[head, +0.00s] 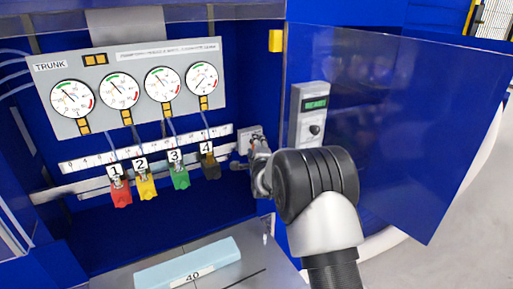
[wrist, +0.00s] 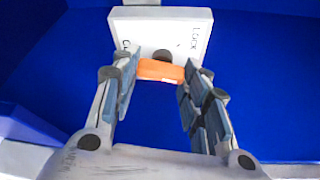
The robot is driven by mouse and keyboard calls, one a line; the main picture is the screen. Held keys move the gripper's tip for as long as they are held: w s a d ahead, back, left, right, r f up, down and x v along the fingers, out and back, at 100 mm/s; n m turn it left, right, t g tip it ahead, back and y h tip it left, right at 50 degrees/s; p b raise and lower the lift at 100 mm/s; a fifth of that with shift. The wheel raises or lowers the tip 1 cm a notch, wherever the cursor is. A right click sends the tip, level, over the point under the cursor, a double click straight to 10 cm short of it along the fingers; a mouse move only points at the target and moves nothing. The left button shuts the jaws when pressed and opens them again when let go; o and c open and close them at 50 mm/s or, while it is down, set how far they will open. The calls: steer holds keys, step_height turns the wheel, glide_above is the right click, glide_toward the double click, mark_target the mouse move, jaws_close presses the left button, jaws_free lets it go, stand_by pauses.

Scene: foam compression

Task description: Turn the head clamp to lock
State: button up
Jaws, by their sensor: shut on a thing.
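The head clamp is a pale plate (wrist: 185,30) with an orange handle (wrist: 160,70) in the wrist view. The plate bears the word LOCK at its right and a partly hidden label at its left. The handle lies nearly crosswise below the plate's middle, tilted slightly. My gripper (wrist: 158,82) is shut on the orange handle, with a finger at each end of it. In the head view my gripper (head: 256,165) reaches the plate (head: 250,133) at the right of the numbered row; the handle is hidden there by my gripper.
A grey panel (head: 140,120) with several dials stands at the back left. Red (head: 121,193), yellow (head: 147,188), green (head: 180,178) and dark (head: 210,168) numbered tags hang below. A light blue foam block (head: 190,265) lies in front. A blue see-through door (head: 390,130) stands open right of my arm.

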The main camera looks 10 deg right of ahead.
steer(key=shift+f+b, duration=0.15)
steer(key=shift+b, duration=0.15)
steer(key=n+t+b, duration=0.1)
steer(key=n+b, duration=0.1)
steer(key=n, duration=0.2)
steer(key=n+t+y+b, duration=0.1)
steer(key=n+b, duration=0.1)
steer(key=n, duration=0.2)
steer(key=n+t+b, duration=0.2)
steer(key=n, duration=0.2)
steer(key=shift+y, duration=0.3)
steer(key=shift+n, duration=0.3)
steer(key=shift+c, duration=0.2)
steer(key=o, duration=1.1)
steer(key=v, duration=1.2)
steer(key=shift+d+f, duration=0.1)
steer(key=shift+d, duration=0.05)
